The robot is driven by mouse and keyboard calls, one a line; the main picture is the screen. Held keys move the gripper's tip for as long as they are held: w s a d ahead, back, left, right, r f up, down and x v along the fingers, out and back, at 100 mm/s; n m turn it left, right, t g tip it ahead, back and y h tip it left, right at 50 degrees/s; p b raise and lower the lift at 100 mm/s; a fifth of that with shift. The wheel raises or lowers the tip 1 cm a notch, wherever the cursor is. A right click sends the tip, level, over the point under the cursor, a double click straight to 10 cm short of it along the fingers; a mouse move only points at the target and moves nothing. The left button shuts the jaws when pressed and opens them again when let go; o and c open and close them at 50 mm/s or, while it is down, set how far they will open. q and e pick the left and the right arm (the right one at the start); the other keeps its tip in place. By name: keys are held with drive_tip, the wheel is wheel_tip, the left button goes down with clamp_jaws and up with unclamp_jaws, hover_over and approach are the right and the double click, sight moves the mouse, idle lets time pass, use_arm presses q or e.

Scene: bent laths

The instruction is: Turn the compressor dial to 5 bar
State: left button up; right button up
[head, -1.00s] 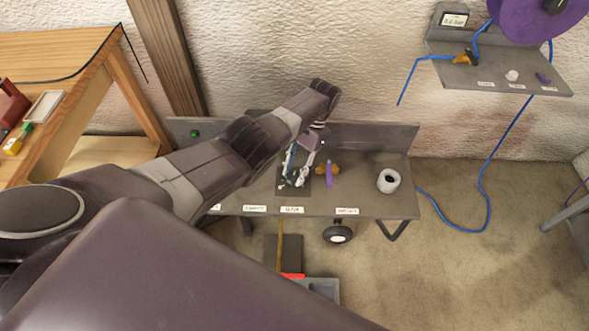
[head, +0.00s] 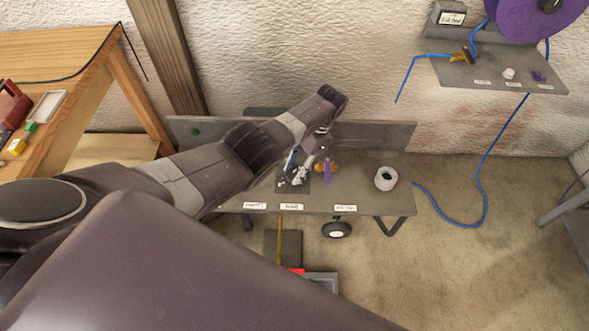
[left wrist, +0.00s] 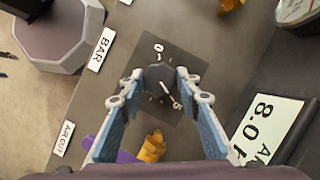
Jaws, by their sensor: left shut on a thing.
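The dial (left wrist: 160,76) is a dark knob with a white pointer line on a dark square plate (left wrist: 193,62). Figures 0 and 5 are marked around it, and the pointer line aims close to the 5. In the left wrist view my left gripper (left wrist: 160,82) has a fingertip on each side of the knob and is shut on it. In the head view my left gripper (head: 294,181) reaches down to the grey bench panel (head: 232,197), and its fingers hide the dial. A "BAR" label (left wrist: 101,49) lies beside the plate. My right gripper is not in view.
A purple and brass valve (head: 328,170) stands close right of the gripper, with a white ring (head: 386,179) farther right. A display sign (left wrist: 268,128) is near the fingers in the wrist view. A blue hose (head: 486,190) hangs at right.

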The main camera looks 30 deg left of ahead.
use_arm(q)
drive_tip(key=o, duration=1.1)
drive_tip(key=v, duration=1.2)
drive_tip(key=shift+d+f, duration=0.1)
